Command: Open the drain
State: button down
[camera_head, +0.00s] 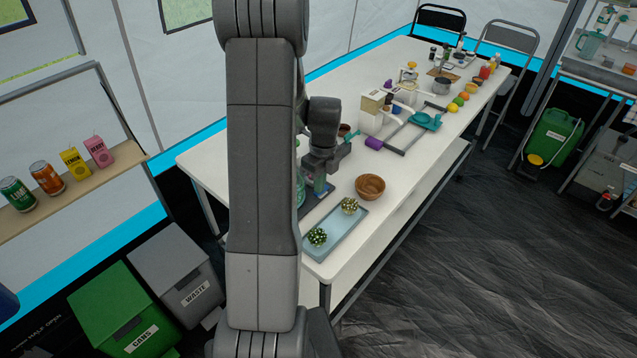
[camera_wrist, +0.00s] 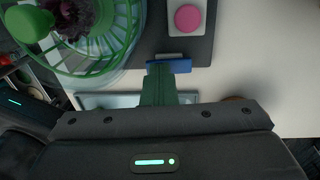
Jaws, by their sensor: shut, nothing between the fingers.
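In the wrist view a clear round container (camera_wrist: 130,68) with a green slatted basket (camera_wrist: 98,62) stands at the upper left. A dark purple leafy thing lies in the basket. A small blue lever-like piece (camera_wrist: 183,66) sits by the container's right side. My gripper (camera_wrist: 161,82) is shut and empty. Its fingers reach up to the blue piece; I cannot tell if they touch it. In the head view my gripper (camera_head: 320,184) is low over the near end of the table, and my arm hides most of the container. No drain opening is visible.
A pink round button (camera_wrist: 187,18) on a white block lies beside the container. A pale blue tray (camera_head: 336,238) with two cactus-like balls and a wooden bowl (camera_head: 370,187) are close by. The white table (camera_head: 418,178) has some clear room right of the bowl.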

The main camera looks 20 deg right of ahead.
aim_at(326, 186)
jog(key=shift+w+d, duration=0.3)
jog(key=shift+d, duration=0.25)
notch_tip(326, 186, up, 14)
jog(key=d, duration=0.1)
jog(key=shift+w, duration=0.35)
